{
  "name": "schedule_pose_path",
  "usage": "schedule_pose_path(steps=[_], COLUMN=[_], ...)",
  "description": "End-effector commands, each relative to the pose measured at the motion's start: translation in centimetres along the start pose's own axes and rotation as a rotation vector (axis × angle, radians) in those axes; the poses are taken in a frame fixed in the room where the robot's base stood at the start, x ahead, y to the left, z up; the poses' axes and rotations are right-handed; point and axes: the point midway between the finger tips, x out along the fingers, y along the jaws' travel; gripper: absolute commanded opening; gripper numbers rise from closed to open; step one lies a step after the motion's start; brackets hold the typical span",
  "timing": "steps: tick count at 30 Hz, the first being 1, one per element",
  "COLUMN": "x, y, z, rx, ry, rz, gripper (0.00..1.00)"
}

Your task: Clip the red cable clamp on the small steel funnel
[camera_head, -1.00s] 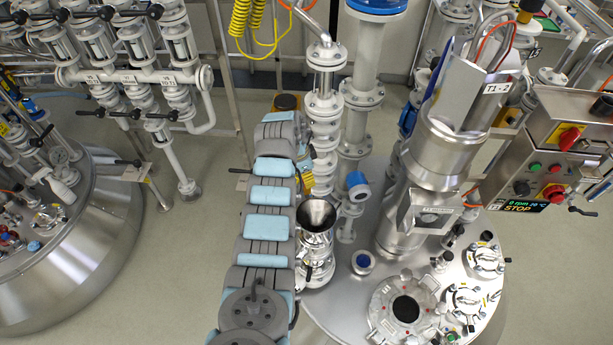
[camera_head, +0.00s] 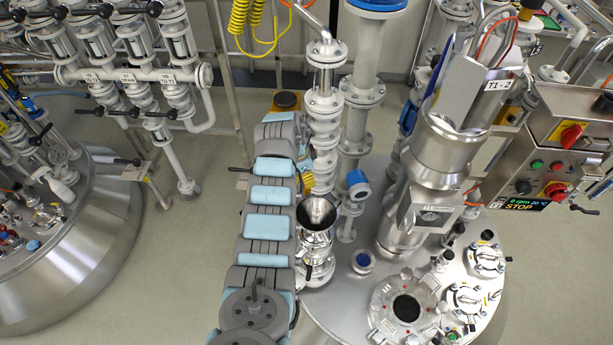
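The small steel funnel (camera_head: 318,214) stands upright with its wide mouth up, on a bright metal fitting just right of my arm. Its inside is dark with light reflections. I cannot make out a red cable clamp in this view. My arm runs up from the bottom edge, left of the funnel. My gripper cannot be made out; it is hidden or out of view, so I cannot see whether it holds anything.
A steel column (camera_head: 432,165) and an open round port (camera_head: 406,308) stand on the reactor lid right of the funnel. White pipes (camera_head: 322,120) rise behind it. A control box (camera_head: 560,135) is at the right. Open floor (camera_head: 185,260) lies left of my arm.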

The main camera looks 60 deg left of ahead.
Motion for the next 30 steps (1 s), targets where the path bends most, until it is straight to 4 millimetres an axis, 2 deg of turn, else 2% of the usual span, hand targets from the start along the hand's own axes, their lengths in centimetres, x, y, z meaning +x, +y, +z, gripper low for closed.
schedule_pose_path(steps=[2, 3, 5, 6, 15, 20, 25, 30], x=[0.0, 0.0, 0.0, 0.0, -0.1, -0.8, -2.7, -5.8], y=[0.0, 0.0, 0.0, 0.0, 0.0, 0.0, -0.1, -0.1], z=[0.0, 0.0, 0.0, 0.0, 0.0, 0.0, -0.1, -0.1], rx=[0.000, 0.000, 0.000, 0.000, 0.000, 0.000, 0.001, 0.001], ry=[0.000, 0.000, 0.000, 0.000, 0.000, 0.000, 0.001, 0.002], rz=[0.000, 0.000, 0.000, 0.000, 0.000, 0.001, -0.004, -0.006], gripper=[0.21, 0.53, 0.70, 0.74, 0.74, 0.74, 0.74, 0.74])
